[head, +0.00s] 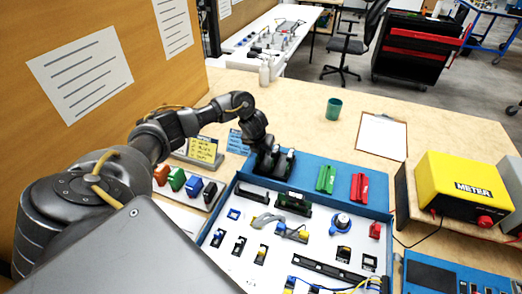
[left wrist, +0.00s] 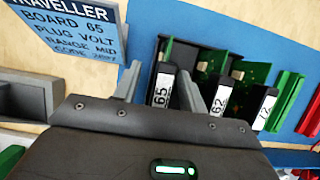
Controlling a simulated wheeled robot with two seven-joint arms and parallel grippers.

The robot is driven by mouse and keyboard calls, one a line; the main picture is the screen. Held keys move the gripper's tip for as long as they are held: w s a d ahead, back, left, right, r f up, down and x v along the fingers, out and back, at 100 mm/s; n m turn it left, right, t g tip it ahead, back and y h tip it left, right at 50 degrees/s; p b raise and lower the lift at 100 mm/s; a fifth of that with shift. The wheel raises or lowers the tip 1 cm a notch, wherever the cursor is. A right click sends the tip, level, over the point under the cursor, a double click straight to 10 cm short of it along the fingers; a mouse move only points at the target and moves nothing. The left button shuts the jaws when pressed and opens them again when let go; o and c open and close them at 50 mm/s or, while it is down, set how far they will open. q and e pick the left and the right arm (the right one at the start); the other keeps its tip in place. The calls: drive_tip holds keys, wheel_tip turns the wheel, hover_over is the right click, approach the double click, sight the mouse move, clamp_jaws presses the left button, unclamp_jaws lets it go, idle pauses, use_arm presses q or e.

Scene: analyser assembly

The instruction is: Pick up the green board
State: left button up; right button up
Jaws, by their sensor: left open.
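Several green boards with black, white-labelled fronts stand upright in a row on the blue mat (head: 306,167). In the left wrist view the board labelled 65 (left wrist: 163,85) is nearest the sign. The board labelled 62 (left wrist: 219,101) and another partly visible board (left wrist: 264,108) stand to its right. My left gripper (left wrist: 160,70) is open, with its fingers on either side of the 65 board's front; I cannot tell if they touch it. In the head view my left gripper (head: 272,158) hides much of these boards. My right gripper is not in view.
A sign reading BOARD 65 (left wrist: 65,42) stands close left of the boards. The open analyser case (head: 292,245) lies in front. Green (head: 326,178) and red (head: 359,187) parts lie right on the mat. A yellow meter (head: 465,187) stands far right; a green cup (head: 333,109) stands behind.

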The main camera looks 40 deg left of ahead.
use_arm(q)
drive_tip(key=shift+w+f, duration=0.1)
drive_tip(key=shift+f, duration=0.15)
clamp_jaws()
drive_tip(key=shift+r, duration=0.2)
drive_tip(key=shift+r, duration=0.6)
drive_tip(key=v, duration=0.5)
drive_tip(key=shift+w+d, duration=0.1)
drive_tip(key=shift+d, duration=0.2)
drive_tip(key=s+d+r+p, duration=0.6)
drive_tip(key=s+r, duration=0.1)
drive_tip(key=s, duration=0.3)
drive_tip(key=shift+d, duration=0.3)
